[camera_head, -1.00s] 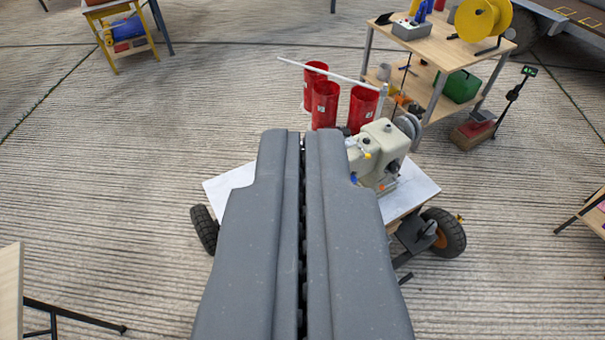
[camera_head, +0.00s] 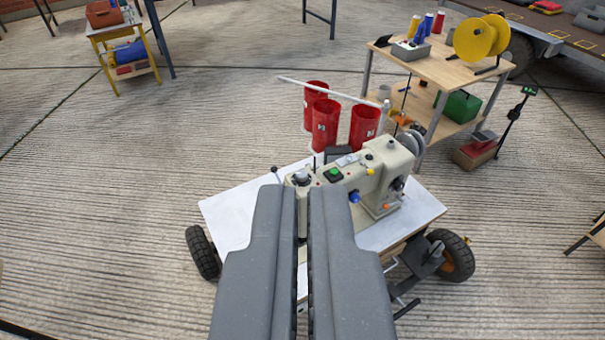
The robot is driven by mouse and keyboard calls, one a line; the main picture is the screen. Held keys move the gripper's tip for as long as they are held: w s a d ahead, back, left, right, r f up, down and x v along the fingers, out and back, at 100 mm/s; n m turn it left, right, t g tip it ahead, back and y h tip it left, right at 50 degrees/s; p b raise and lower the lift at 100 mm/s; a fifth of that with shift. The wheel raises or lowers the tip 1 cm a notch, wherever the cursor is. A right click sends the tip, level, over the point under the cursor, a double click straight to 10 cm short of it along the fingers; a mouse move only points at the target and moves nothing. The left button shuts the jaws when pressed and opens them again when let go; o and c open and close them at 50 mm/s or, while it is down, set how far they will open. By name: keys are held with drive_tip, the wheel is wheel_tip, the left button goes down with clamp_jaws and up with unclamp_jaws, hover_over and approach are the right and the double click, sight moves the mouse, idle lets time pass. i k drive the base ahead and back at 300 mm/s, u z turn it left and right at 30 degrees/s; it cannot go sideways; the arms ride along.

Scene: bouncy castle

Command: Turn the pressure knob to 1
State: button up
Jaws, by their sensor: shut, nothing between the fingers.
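A cream sewing machine (camera_head: 376,190) stands on a white-topped wheeled cart (camera_head: 226,214) in the middle of the view. A round dark and silver knob (camera_head: 302,179) sits on top of its left end. I cannot read any marks, so I cannot tell whether this is the pressure knob or where it points. A green button (camera_head: 333,174) and a blue knob (camera_head: 354,196) are to its right. My gripper (camera_head: 303,196) is shut and empty, its tips just below the knob in the picture. The fingers hide the machine's lower left part.
Three red cylinders (camera_head: 325,122) stand behind the machine, with a pale rod (camera_head: 325,93) above them. A wooden shelf cart (camera_head: 430,66) with a yellow spool (camera_head: 482,44) is at the back right. A yellow-legged table (camera_head: 113,40) is at the far left. Open floor lies left of the cart.

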sight(301, 175)
drive_tip(key=u, duration=2.1)
drive_tip(key=k, duration=0.8)
drive_tip(key=z, duration=1.4)
drive_tip(key=i, duration=1)
drive_tip(key=z, duration=0.05)
